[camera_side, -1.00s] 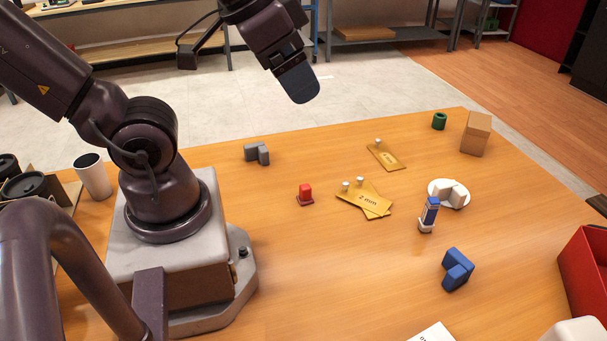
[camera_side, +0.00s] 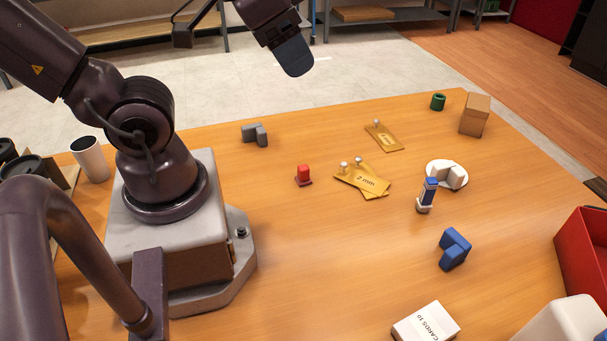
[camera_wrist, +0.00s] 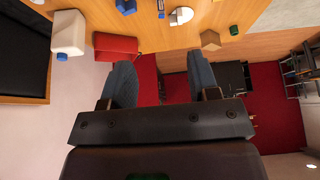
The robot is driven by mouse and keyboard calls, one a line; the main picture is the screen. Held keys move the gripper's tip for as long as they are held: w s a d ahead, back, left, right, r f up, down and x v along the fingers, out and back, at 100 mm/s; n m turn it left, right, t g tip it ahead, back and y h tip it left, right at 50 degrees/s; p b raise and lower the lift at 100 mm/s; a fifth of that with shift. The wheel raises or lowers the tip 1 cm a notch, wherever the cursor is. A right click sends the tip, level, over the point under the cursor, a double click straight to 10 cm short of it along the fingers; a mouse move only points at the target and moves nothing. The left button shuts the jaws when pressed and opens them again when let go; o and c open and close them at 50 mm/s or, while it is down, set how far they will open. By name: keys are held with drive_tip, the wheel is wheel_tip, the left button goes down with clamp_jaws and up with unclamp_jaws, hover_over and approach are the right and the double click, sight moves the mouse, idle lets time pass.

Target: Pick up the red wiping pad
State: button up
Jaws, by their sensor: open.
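The red wiping pad (camera_side: 304,175) appears to be the small red block on a darker red base, standing on the wooden table left of the gold plates in the side view. I do not see it in the wrist view. My gripper (camera_side: 297,72) hangs high above and behind it in the side view, apart from everything on the table. In the wrist view my gripper (camera_wrist: 161,62) has its two fingers wide apart with nothing between them.
Gold plates (camera_side: 368,183) with white knobs lie right of the pad. A grey block (camera_side: 255,134) lies behind it.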

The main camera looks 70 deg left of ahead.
drive_tip(key=m+g+y, duration=0.9)
drive_tip(key=m+y, duration=0.3)
drive_tip(key=m, duration=0.2)
approach(303, 167)
drive_tip(key=s+d, duration=0.1)
drive_tip(key=s, duration=0.1)
drive_tip(key=s+d, duration=0.2)
drive_tip(key=shift+s+d, duration=0.2)
drive_tip(key=shift+d, duration=0.15)
drive_tip(key=w+m, duration=0.1)
drive_tip(key=w+m+t+y, duration=0.1)
drive_tip(key=w+a+m+t, duration=0.1)
drive_tip(key=shift+w+f, duration=0.15)
drive_tip(key=shift+f, duration=0.25)
drive_tip(key=shift+y, duration=0.3)
drive_tip(key=x, duration=0.6)
drive_tip(key=shift+a, duration=0.4)
drive_tip(key=shift+x, duration=3.15)
drive_tip(key=shift+r, duration=0.15)
drive_tip(key=shift+c, duration=0.2)
